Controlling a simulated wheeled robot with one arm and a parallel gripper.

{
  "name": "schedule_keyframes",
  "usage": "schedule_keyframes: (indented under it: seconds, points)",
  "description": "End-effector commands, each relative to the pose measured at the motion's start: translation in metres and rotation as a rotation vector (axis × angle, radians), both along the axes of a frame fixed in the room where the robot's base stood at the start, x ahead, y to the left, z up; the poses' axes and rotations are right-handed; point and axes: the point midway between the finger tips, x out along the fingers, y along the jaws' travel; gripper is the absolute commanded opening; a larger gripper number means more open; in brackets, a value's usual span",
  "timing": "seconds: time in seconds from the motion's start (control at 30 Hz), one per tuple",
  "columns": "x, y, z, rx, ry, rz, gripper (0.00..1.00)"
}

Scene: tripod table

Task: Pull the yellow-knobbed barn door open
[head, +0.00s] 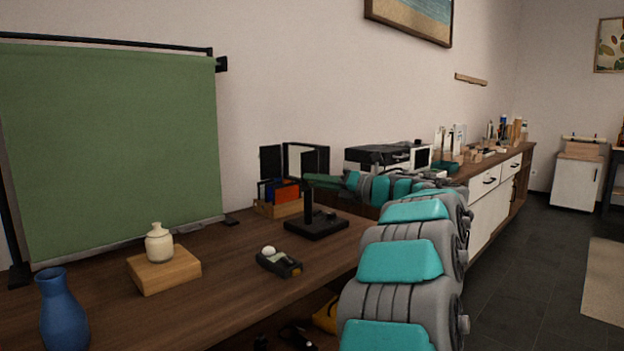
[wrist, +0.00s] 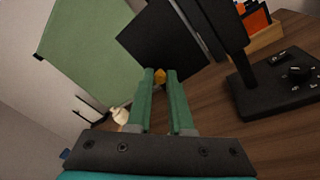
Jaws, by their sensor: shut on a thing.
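The lamp shows in the head view as a pale face (head: 294,163) between dark flaps, on a black base (head: 317,228). In the wrist view, a black barn door (wrist: 158,42) stands tilted in the picture just beyond my fingers. Its small yellow knob (wrist: 160,76) is between the fingertips. My gripper (wrist: 160,73) has green fingers and is shut on this knob. In the head view my gripper (head: 308,180) reaches the lamp from the right; the knob cannot be made out there.
A box with orange and dark items (head: 280,207) stands behind the lamp base. A light meter (head: 279,263), a wooden block (head: 164,270) with a cream vase (head: 159,242), and a blue vase (head: 63,312) stand on the table. A green backdrop (head: 110,140) rises at left.

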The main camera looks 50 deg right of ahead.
Motion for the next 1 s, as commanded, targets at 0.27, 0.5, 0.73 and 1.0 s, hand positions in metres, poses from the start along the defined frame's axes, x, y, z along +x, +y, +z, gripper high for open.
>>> schedule_keyframes:
  seconds: [0.27,0.5,0.73,1.0]
  points:
    - [-0.0042,-0.0049,-0.0005,0.000,0.001,0.090,0.00]
    - [-0.0053,-0.0055,-0.0011,0.002,0.001,0.121,0.00]
    - [-0.0054,-0.0055,-0.0012,0.002,0.001,0.125,0.00]
    - [-0.0053,-0.0055,-0.0011,0.002,0.002,0.124,0.28]
